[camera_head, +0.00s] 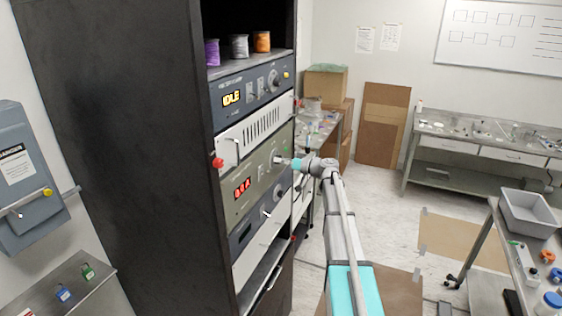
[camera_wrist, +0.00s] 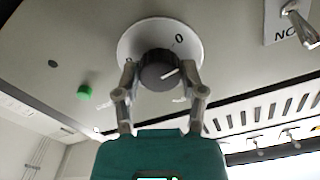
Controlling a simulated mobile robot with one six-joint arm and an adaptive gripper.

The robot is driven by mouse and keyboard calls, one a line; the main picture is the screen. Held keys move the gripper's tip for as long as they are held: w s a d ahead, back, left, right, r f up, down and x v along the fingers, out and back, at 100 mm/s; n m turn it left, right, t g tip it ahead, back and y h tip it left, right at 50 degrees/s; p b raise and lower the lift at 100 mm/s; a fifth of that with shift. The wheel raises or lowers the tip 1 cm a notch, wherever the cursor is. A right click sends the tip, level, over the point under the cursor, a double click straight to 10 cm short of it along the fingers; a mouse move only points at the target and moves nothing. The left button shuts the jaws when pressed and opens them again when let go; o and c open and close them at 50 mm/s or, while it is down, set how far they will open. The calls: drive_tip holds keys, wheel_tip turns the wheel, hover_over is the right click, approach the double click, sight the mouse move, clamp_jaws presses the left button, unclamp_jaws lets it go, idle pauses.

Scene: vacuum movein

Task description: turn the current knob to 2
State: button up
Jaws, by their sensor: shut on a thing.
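The current knob (camera_wrist: 158,70) is dark and round, with a white pointer line, on a white dial plate (camera_wrist: 133,38) marked 0. Other dial marks are hidden or not readable. My gripper (camera_wrist: 160,76) is shut on the knob, one finger on each side. The pointer line points to the right and slightly up, off the 0 mark in the wrist view. In the head view, my gripper (camera_head: 283,161) reaches the beige panel (camera_head: 254,178) in the rack from the right and covers most of the knob. A red display (camera_head: 243,188) glows on this panel; its digits are hard to read.
A green button (camera_wrist: 84,93) sits near the knob. The black rack (camera_head: 120,120) holds a unit above showing IDLE (camera_head: 231,97), a red knob (camera_head: 217,162) and wire spools (camera_head: 239,46). A bench (camera_head: 450,145) stands at the back right. The floor (camera_head: 385,190) between is mostly clear.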

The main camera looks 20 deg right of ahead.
drive_tip(key=shift+w+m, duration=0.1)
drive_tip(key=shift+m, duration=3.7)
drive_tip(key=o, duration=1.1)
drive_tip(key=shift+o, duration=0.2)
drive_tip(key=shift+d, duration=0.1)
drive_tip(key=v, duration=1.2)
